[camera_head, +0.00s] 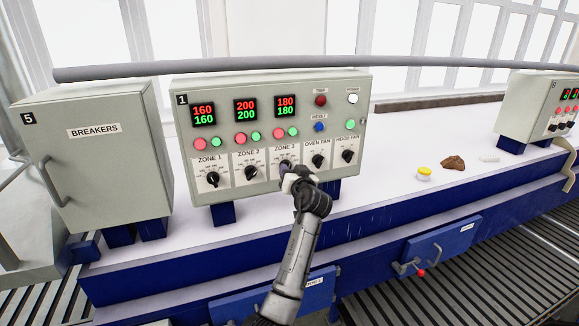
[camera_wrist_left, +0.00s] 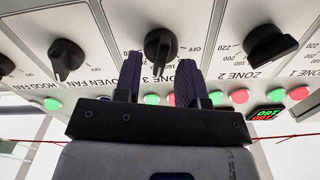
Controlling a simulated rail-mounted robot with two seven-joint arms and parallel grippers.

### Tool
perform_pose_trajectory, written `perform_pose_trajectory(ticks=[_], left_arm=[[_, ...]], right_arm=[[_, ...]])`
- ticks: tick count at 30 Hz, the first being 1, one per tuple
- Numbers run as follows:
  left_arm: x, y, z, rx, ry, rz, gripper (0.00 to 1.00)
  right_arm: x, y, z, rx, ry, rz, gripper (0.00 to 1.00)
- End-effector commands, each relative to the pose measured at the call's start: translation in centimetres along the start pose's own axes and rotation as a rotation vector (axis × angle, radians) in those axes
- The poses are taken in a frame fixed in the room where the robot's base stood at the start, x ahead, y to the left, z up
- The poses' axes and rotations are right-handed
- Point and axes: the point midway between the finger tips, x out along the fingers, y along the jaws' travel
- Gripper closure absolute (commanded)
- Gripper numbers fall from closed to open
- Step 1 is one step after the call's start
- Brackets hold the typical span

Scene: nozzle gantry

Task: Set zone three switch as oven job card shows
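The zone 3 switch (camera_wrist_left: 160,48) is a black rotary knob on the grey control panel numbered 1 (camera_head: 238,182). In the head view it is mostly hidden behind my left gripper (camera_head: 289,174). In the left wrist view my left gripper (camera_wrist_left: 160,82) is open, its two dark fingers apart with the knob beyond and between their tips. Contact cannot be told. The zone 3 display (camera_head: 285,107) reads 180 over 180. No card that I can identify as the oven job card is in view. My right gripper is not in view.
The zone 2 switch (camera_head: 251,173) and oven fan switch (camera_head: 318,161) flank the zone 3 switch closely. A breakers box (camera_head: 95,165) stands left. A yellow-lidded container (camera_head: 424,173) and a brown lump (camera_head: 453,163) lie on the white top to the right.

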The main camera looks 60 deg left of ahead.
Motion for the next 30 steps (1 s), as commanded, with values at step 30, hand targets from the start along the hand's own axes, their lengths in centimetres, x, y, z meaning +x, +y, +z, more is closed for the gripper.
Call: perform_pose_trajectory(ticks=[30], left_arm=[[1.08, -0.03, 0.06, 0.0, -0.001, 0.0, 1.0]], right_arm=[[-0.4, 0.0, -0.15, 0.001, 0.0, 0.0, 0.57]])
